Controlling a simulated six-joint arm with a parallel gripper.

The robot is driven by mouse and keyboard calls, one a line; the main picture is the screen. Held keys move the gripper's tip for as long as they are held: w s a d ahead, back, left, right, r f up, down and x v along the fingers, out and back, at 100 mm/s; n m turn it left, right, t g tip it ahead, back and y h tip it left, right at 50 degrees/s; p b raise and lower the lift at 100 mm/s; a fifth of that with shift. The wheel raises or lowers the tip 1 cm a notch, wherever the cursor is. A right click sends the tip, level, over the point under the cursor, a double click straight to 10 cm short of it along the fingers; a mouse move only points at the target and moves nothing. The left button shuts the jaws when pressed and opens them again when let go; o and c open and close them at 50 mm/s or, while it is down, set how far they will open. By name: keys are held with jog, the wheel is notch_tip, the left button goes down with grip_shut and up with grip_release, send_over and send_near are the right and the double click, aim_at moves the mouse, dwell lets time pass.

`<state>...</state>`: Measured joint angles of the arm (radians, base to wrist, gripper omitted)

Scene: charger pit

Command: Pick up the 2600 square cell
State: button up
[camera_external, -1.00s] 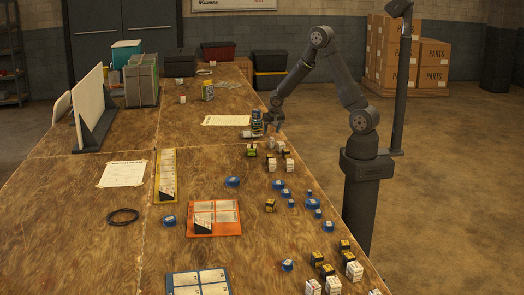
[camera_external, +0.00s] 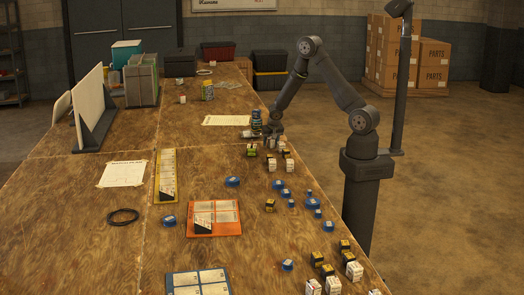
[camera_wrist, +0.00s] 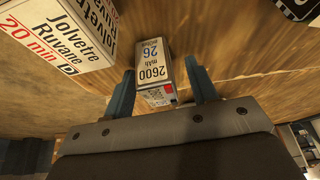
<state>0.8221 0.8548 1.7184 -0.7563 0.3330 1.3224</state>
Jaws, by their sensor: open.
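In the external view my gripper (camera_external: 271,134) is low over the table by the far cluster of small boxes, and the cell cannot be made out there.
A larger white box reading "Jolvetre Ruvane 20 min" (camera_wrist: 58,35) stands left of the cell. A dark object (camera_wrist: 297,8) is at the upper right. Boxes (camera_external: 280,160) and blue round items (camera_external: 233,182) dot the wooden table (camera_external: 110,230) nearer the camera.

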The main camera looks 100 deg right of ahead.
jog(key=c, duration=1.1)
jog(key=shift+c, duration=0.2)
